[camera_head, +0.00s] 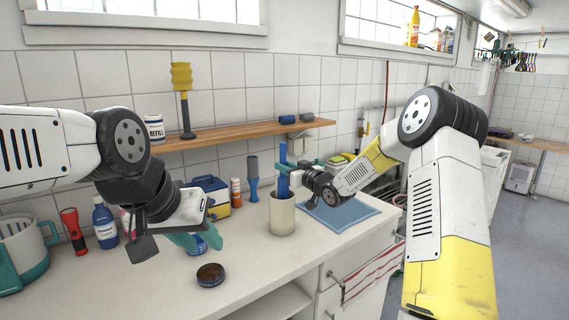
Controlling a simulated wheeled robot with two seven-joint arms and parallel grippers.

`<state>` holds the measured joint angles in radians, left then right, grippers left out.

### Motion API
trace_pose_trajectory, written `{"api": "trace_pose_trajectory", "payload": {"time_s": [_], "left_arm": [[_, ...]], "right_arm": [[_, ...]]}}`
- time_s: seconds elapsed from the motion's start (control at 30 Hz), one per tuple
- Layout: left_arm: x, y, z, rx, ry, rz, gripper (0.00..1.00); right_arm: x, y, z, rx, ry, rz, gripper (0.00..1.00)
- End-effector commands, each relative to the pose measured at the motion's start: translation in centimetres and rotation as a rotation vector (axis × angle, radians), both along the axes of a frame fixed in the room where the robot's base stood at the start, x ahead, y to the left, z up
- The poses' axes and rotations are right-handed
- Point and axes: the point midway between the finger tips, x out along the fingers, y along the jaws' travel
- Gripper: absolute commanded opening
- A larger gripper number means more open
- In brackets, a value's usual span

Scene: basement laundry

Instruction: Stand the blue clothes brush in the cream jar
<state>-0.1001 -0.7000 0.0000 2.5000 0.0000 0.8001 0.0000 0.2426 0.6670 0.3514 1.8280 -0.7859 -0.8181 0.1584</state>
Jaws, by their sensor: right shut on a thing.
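The blue clothes brush (283,184) is upright at the mouth of the cream jar (282,217). Its lower end meets the jar's rim and seems to be inside, but I cannot tell how deep. The jar stands upright on the counter. My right gripper (287,167) comes in from the right, shut on the brush above the rim. My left gripper (194,241) is low over the counter left of the jar, its teal fingers apart. A blue tin (198,249) shows behind these fingers, and I cannot tell whether they touch it.
A dark round lid (210,274) lies on the front counter (250,275). A blue-handled tool (253,180), an orange bottle (236,192) and a yellow-blue box (212,196) stand behind. A blue cloth (345,214) lies right of the jar. A wooden shelf (235,136) runs above.

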Motion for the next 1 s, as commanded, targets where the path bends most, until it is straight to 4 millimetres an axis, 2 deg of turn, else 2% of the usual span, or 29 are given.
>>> {"api": "trace_pose_trajectory", "payload": {"time_s": [0.4, 0.43, 0.53, 0.87, 1.0], "left_arm": [[0.0, 0.0, 0.0, 0.000, 0.000, 0.000, 0.36], [0.0, 0.0, 0.0, 0.000, 0.000, 0.000, 0.36], [0.0, 0.0, 0.0, 0.000, 0.000, 0.000, 0.36], [0.0, 0.0, 0.0, 0.000, 0.000, 0.000, 0.36], [0.0, 0.0, 0.0, 0.000, 0.000, 0.000, 0.36]], "right_arm": [[0.0, 0.0, -0.3, 0.000, -0.001, 0.000, 0.00], [0.0, 0.0, -0.3, 0.001, -0.001, 0.000, 0.27], [0.0, 0.0, -0.3, 0.001, -0.001, 0.000, 0.47], [-0.1, -0.1, -0.3, -0.001, 0.001, -0.001, 0.47], [-1.3, -1.1, -0.4, -0.001, 0.002, -0.003, 0.47]]}}
